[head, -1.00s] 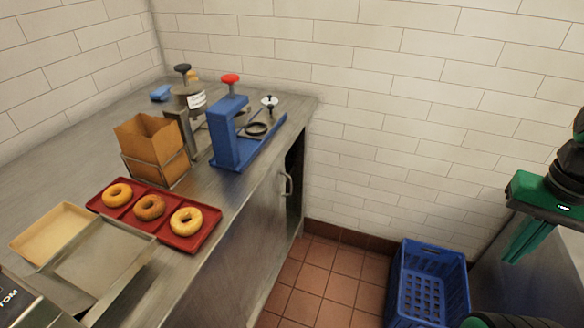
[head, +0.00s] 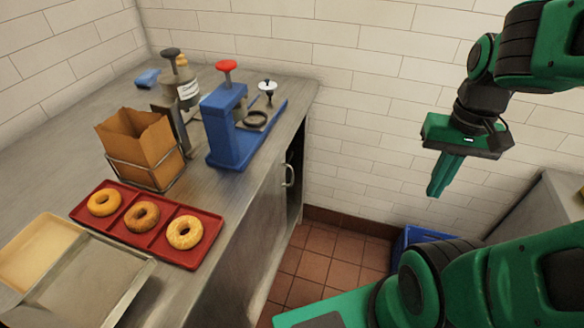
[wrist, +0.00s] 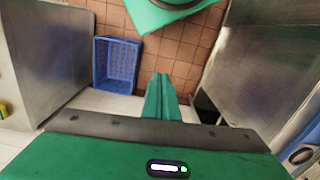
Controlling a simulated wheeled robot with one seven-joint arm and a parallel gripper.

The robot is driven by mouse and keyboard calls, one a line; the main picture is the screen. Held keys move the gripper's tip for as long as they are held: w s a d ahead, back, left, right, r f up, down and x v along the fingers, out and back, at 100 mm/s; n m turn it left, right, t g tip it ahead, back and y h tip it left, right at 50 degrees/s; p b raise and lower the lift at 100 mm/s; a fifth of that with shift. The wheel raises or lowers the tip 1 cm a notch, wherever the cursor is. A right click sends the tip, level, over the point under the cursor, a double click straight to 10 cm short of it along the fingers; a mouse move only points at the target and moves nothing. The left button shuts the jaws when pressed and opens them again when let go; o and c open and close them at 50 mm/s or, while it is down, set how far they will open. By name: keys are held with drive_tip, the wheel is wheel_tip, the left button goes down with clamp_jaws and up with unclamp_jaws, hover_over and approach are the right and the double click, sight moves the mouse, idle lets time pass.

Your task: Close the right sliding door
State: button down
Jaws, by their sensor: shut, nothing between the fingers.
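The right sliding door (head: 262,235) is a grey metal panel on the front of the counter's cabinet, with a curved handle (head: 288,175) near its right edge. A dark opening (head: 296,165) shows to the right of the handle, so the door stands partly open. My gripper (head: 434,192) is in the air to the right of the door, fingers together and pointing down, well apart from the handle. In the wrist view the shut fingers (wrist: 162,92) point over the tiled floor, with a dark opening (wrist: 207,108) to their right.
A blue crate (wrist: 116,65) stands on the tiled floor (head: 322,262). The steel counter (head: 225,180) holds a red tray (head: 104,234) of doughnuts, a paper bag (head: 140,142) and a blue press (head: 232,145). A steel unit (head: 540,215) stands at right.

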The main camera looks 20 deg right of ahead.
drive_tip(key=w+a+f+n+t+y, duration=0.1)
drive_tip(key=w+a+f+n, duration=0.4)
drive_tip(key=w, duration=0.7)
drive_tip(key=w+a+f+n+t+y, duration=0.1)
drive_tip(key=w+a+f+n+t, duration=0.2)
drive_tip(key=w+a+f+n, duration=0.3)
drive_tip(key=w+a+f+n+t+y, duration=0.1)
drive_tip(key=w+a+f+n+t, duration=0.1)
drive_tip(key=w+a+f+n, duration=0.4)
drive_tip(key=w+f+n, duration=0.4)
drive_tip(key=w+f, duration=0.5)
drive_tip(key=w, duration=0.5)
drive_tip(key=shift+w+f, duration=0.15)
drive_tip(key=shift+w, duration=0.05)
drive_tip(key=shift+a, duration=0.1)
